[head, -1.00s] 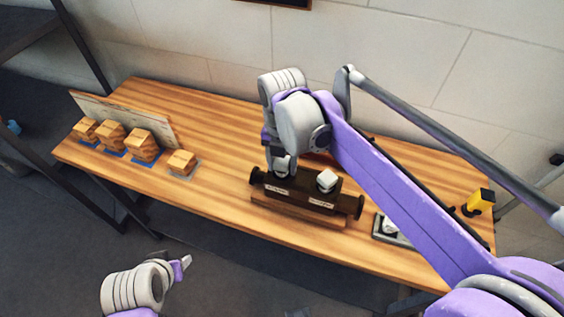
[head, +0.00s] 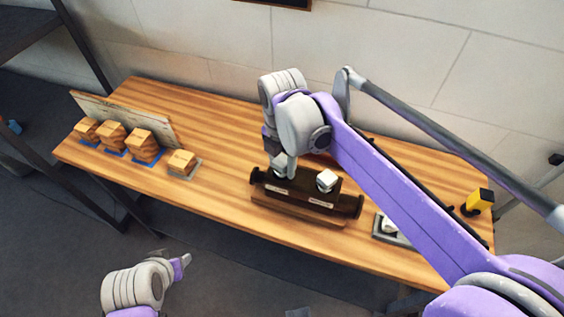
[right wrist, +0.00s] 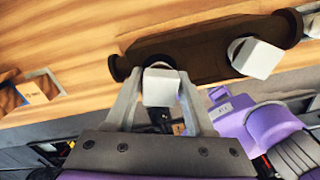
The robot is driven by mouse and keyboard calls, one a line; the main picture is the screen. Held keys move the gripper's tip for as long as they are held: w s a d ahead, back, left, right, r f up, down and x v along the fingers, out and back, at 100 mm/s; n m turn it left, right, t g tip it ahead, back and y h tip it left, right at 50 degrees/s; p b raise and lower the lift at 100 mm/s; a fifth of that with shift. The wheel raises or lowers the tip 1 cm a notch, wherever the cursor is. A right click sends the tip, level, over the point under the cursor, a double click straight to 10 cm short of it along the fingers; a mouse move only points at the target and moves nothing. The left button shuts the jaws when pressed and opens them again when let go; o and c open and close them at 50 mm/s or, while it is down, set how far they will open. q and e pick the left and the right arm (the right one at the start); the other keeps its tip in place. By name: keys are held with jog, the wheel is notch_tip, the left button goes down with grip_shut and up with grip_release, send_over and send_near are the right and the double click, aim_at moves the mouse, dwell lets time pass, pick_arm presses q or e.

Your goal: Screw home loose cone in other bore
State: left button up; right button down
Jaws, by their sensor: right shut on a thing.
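The dark brown valve body (head: 348,204) lies on a wooden base on the bench, with two labelled bores on top. A white square-headed cone (head: 327,180) stands in its right bore; it also shows in the right wrist view (right wrist: 255,58). My right gripper (head: 283,172) reaches down at the left bore. In the right wrist view, its two fingers are shut on another white square-headed cone (right wrist: 160,90), at the left end of the dark body (right wrist: 190,50). The bore under this cone is hidden. My left gripper (head: 183,265) hangs in front of the bench, away from the body; its jaws are unclear.
Several wooden blocks (head: 142,145) stand on blue mats at the bench's left, before a leaning board (head: 120,115). A grey tray (head: 384,232) with a white piece lies right of the body. A yellow-and-black item (head: 478,201) stands at the right end. The left middle is clear.

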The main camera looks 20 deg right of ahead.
jog(key=m, duration=0.3)
jog(key=shift+m, duration=0.8)
jog(key=m, duration=0.2)
jog(key=shift+m, duration=0.3)
jog(key=shift+m+p, duration=0.3)
jog(key=shift+m, duration=0.9)
grip_release()
jog(key=shift+r, duration=0.2)
